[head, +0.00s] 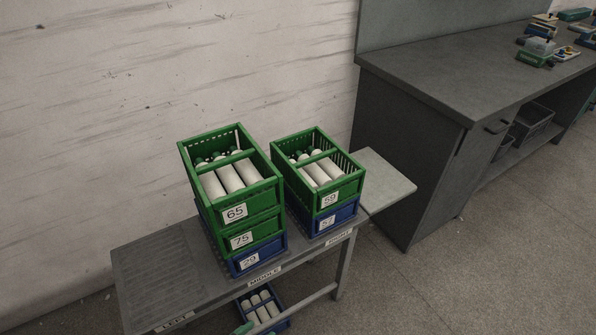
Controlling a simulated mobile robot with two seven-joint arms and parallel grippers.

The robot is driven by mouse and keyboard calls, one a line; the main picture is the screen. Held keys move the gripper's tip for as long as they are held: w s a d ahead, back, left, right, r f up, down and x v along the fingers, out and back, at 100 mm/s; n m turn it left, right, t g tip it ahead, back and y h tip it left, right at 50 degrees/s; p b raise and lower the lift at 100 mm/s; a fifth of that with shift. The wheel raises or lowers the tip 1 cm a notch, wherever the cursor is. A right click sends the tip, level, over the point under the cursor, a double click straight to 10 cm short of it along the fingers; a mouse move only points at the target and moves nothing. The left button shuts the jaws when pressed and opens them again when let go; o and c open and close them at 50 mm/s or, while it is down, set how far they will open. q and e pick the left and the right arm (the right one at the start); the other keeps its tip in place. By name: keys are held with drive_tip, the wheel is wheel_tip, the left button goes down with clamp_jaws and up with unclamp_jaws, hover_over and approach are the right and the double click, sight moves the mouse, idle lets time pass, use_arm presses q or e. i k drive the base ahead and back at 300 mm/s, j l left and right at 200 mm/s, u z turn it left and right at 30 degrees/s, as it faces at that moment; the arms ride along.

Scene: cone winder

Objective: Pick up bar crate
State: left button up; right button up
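Two stacks of crates stand on a grey table. The left stack, by the MIDDLE label, has a green crate marked 65 (257,197) on top, over a green crate marked 75 (265,230) and a blue crate marked 29 (272,254). The right stack, by the RIGHT label, has a green crate marked 59 (348,188) on top of a blue crate marked 57 (346,214). Both top crates hold white cones and have a green bar across the top. I cannot tell which one is meant by bar crate. Neither gripper is in view.
The left part of the table (160,275) is bare. A blue crate (283,325) with white cones sits low under the table. A pale board (390,185) juts out at right, beside a dark workbench (440,85). A wall stands behind; open floor lies at right.

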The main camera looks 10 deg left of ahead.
sight(315, 179)
drive_tip(key=i+l+u, duration=0.1)
drive_tip(key=u, duration=0.25)
drive_tip(key=l+u, duration=0.2)
drive_tip(key=u, duration=0.15)
drive_tip(key=i+l+u, duration=0.1)
drive_tip(key=u, duration=0.2)
drive_tip(key=i+l+u, duration=0.2)
drive_tip(key=l, duration=0.25)
drive_tip(key=k+l+u, duration=0.1)
drive_tip(key=l+u, duration=0.15)
drive_tip(key=l, duration=0.2)
drive_tip(key=l+u, duration=0.1)
drive_tip(key=l, duration=0.85)
drive_tip(key=i, duration=0.05)
